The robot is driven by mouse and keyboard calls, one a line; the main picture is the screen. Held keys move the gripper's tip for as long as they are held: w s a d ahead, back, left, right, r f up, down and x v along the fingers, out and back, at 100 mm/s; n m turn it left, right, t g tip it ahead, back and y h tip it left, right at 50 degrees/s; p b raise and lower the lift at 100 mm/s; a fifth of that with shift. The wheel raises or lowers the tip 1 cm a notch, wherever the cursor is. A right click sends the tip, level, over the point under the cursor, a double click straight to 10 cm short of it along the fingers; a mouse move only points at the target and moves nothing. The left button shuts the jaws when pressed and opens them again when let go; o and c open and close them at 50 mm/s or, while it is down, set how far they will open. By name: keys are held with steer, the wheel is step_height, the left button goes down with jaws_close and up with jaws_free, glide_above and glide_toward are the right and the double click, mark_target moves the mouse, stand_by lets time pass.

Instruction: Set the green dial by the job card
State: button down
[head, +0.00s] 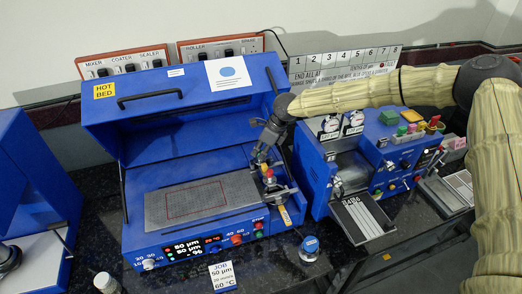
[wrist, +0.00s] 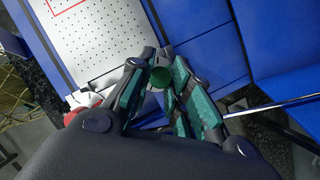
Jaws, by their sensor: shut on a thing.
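The green dial (wrist: 160,77) shows as a round green top between my fingertips in the wrist view. My gripper (wrist: 158,80) is shut on it. In the head view my gripper (head: 263,158) points down at the right end of the blue hot-bed machine (head: 135,238), and I cannot make out the green dial there. The job card (head: 222,275) stands in front of the machine and reads 50 µm, a speed line too small to read surely, and 60 °C. The machine's display (head: 190,246) shows what looks like 60 µm above another µm value. The dial's marks are hidden.
The machine's lid (head: 190,110) stands raised behind my gripper. The perforated bed plate (head: 165,209) is bare, with a red outline. A second blue machine (head: 320,190) stands close on the right. A blue-topped round object (head: 310,245) and a white jar (head: 104,283) stand in front.

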steer(key=c, duration=1.3)
jaws_free()
steer(key=shift+s+f+m+t+h+b, duration=0.1)
steer(key=shift+m+t+h+b, duration=0.2)
steer(key=shift+m+b, duration=0.6)
steer(key=shift+f+m+t+h+b, duration=0.1)
steer(key=shift+m+t+h+b, duration=0.15)
steer(key=shift+m+b, duration=0.6)
steer(key=m+t+h+b, duration=0.1)
steer(key=m+b, duration=0.3)
steer(key=b, duration=0.3)
steer(key=shift+a, duration=0.15)
steer(key=shift+r+m+t+h+b, duration=0.15)
steer(key=shift+m+t+h+b, duration=0.1)
steer(key=shift+m+b, duration=0.6)
steer(key=shift+s+m+b, duration=0.1)
steer(key=shift+m+b, duration=0.2)
